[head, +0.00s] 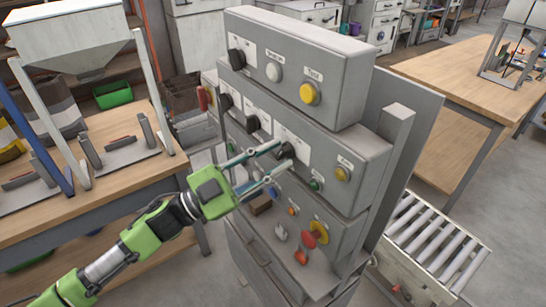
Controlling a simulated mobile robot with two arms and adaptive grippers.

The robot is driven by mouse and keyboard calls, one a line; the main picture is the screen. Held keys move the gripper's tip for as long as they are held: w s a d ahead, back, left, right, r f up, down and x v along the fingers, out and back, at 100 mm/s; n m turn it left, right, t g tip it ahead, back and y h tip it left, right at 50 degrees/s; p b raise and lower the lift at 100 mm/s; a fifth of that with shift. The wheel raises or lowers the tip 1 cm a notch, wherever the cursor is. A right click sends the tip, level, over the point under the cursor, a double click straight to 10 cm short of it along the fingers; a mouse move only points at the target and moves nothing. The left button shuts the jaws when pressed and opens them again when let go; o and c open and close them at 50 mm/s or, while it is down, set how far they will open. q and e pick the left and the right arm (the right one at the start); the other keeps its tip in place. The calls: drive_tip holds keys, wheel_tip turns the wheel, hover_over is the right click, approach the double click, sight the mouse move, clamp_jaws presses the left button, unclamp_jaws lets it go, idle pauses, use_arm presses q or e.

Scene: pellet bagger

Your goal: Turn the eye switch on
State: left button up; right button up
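A grey control cabinet (330,70) stands in the middle of the head view, with stepped panels of knobs and buttons. The labels are too small to read, so I cannot tell which control is the eye switch. My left gripper (283,155) reaches in from the left, in front of the middle panel. Its two fingers are apart, with a black rotary knob (286,150) at their tips, seemingly between them. I cannot tell whether they touch it. Other black knobs (236,59) sit higher and further left. My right gripper is not in view.
A red and yellow stop button (318,232) and small buttons sit on the lower panel, close below the gripper. A wooden bench (120,185) with a hopper (68,35) is at left. A roller conveyor (435,245) and another wooden table (470,85) are at right.

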use_arm(q)
drive_tip(key=v, duration=1.2)
